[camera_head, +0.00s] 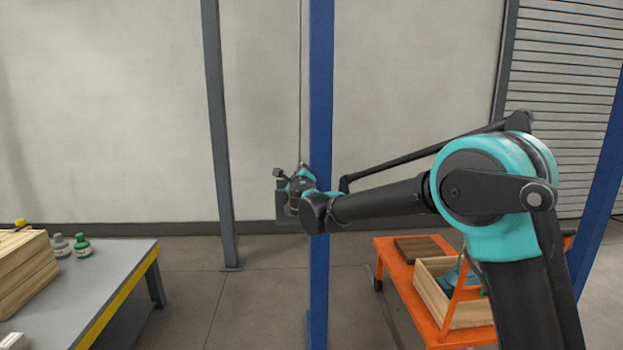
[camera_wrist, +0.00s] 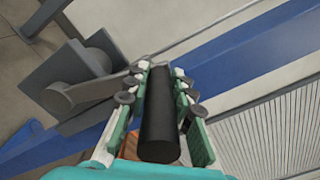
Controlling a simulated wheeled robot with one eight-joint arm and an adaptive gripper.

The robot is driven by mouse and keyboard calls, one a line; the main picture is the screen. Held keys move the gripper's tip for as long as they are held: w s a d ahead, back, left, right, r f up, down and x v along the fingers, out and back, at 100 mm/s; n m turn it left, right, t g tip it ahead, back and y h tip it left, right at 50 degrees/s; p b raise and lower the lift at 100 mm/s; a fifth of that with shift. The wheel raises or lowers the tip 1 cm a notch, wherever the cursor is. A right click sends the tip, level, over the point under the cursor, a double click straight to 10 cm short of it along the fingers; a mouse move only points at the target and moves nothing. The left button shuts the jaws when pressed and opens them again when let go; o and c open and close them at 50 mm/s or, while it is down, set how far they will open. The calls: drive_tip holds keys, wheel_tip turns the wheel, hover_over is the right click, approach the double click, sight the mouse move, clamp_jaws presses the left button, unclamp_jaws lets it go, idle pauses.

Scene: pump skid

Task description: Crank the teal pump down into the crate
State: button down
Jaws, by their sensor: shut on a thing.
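My gripper (camera_head: 294,186) is at the blue post, far across the floor in the head view. In the wrist view my gripper (camera_wrist: 158,74) is shut around a black cylindrical crank grip (camera_wrist: 159,120), with a finger on either side. The grey winch (camera_wrist: 82,74) with its round hub and crank arm is left of the grip. A teal thing, seemingly the pump (camera_head: 452,277), shows inside the wooden crate (camera_head: 430,292) at right. My arm and a cart upright hide part of both, so I cannot tell whether the pump rests on the crate floor.
The crate stands on an orange cart (camera_head: 408,300), beside a brown board (camera_head: 418,249). The blue post (camera_head: 321,90) and a grey post (camera_head: 217,130) rise before the wall. A workbench (camera_head: 90,275) with bottles and a wooden box is at left. Floor between is clear.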

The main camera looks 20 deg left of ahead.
drive_tip(key=s+a+f, duration=0.3)
drive_tip(key=s+a, duration=0.4)
drive_tip(key=a, duration=0.4)
drive_tip(key=s+a+f+n, duration=0.2)
drive_tip(key=a+f+n, duration=0.3)
drive_tip(key=f, duration=0.3)
drive_tip(key=shift+s+a+f+n, duration=0.2)
drive_tip(key=shift+a+n, duration=0.15)
drive_tip(key=shift+n, duration=0.35)
drive_tip(key=c, duration=1.3)
unclamp_jaws()
